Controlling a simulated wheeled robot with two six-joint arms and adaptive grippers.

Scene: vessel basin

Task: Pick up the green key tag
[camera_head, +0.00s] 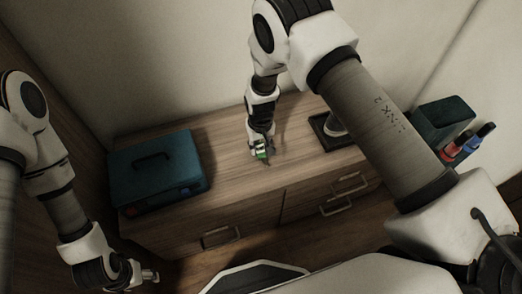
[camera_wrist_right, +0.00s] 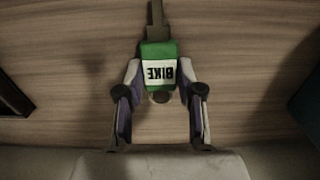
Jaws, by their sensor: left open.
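The green key tag (camera_wrist_right: 159,51) has a white label reading BIKE, upside down in the right wrist view. A strip runs from its far end and a small ring sits at its near end. My right gripper (camera_wrist_right: 160,80) has a finger against each side of the tag and looks shut on it. In the head view the green tag (camera_head: 262,154) shows at the tip of my right gripper (camera_head: 259,149), low over the cabinet top. Whether it touches the wood is unclear. My left gripper (camera_head: 149,276) is open and empty, low at the left, in front of the cabinet.
A teal case (camera_head: 160,172) stands left on the wooden cabinet top (camera_head: 225,150). A dark tray (camera_head: 322,133) lies right of my right gripper, partly behind my arm. A dark green box (camera_head: 440,118) and red and blue bottles (camera_head: 482,134) stand far right.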

